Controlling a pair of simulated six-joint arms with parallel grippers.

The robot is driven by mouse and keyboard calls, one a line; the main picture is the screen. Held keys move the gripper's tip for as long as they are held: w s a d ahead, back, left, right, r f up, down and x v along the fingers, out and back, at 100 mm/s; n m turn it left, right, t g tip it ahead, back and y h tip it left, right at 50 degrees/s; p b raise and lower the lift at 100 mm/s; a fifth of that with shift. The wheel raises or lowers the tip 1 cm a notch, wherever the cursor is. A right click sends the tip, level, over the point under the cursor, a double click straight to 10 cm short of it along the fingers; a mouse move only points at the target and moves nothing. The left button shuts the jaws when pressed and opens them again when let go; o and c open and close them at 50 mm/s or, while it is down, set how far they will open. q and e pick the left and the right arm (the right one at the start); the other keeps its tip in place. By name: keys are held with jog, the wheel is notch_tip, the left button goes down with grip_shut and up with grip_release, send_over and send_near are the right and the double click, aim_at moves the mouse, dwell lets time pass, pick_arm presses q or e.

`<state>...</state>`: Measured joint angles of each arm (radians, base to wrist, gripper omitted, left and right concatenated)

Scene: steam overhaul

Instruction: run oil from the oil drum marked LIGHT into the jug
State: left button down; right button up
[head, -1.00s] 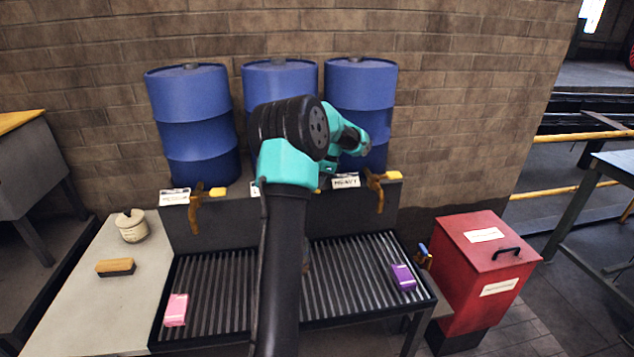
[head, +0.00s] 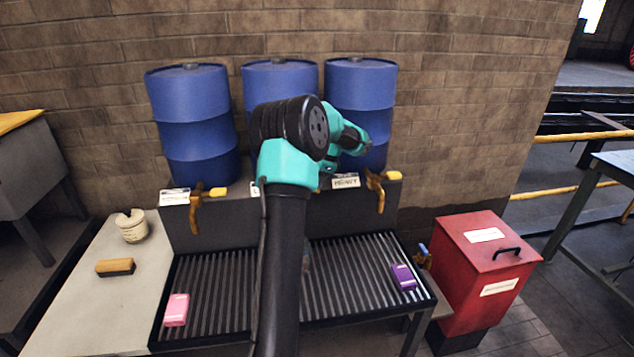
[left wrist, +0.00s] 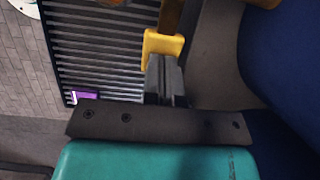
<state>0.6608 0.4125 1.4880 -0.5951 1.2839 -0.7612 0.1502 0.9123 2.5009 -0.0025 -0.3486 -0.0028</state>
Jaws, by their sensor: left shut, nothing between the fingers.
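Three blue drums stand in a row against the wall. The middle drum (head: 280,77) is partly behind my left arm, and only the edge of its label (head: 256,189) shows, so its word is hidden. The right drum (head: 360,85) has a label (head: 345,181) reading HEAVY. The left drum (head: 190,95) has a label too small to read surely. In the left wrist view, my left gripper (left wrist: 166,66) is shut and empty, its fingertips right at a tap's yellow handle (left wrist: 161,46); contact is unclear. I cannot make out the jug clearly. My right gripper is out of view.
A slatted grate (head: 345,270) lies below the taps, with a pink box (head: 176,310) and a purple box (head: 403,277) on it. A brush (head: 115,267) and a pale pot (head: 132,227) are on the left bench. A red bin (head: 485,265) stands right.

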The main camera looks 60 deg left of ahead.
pick_arm(q)
jog(key=shift+r, duration=0.1)
dwell(0.3)
jog(key=shift+r, duration=0.7)
jog(key=shift+w+r, duration=0.1)
jog(key=shift+r, duration=0.4)
jog(key=s+a+r+v, duration=0.1)
jog(key=s+v, duration=0.1)
jog(key=v, duration=1)
jog(key=shift+d+r, duration=0.2)
jog(key=shift+r, duration=0.1)
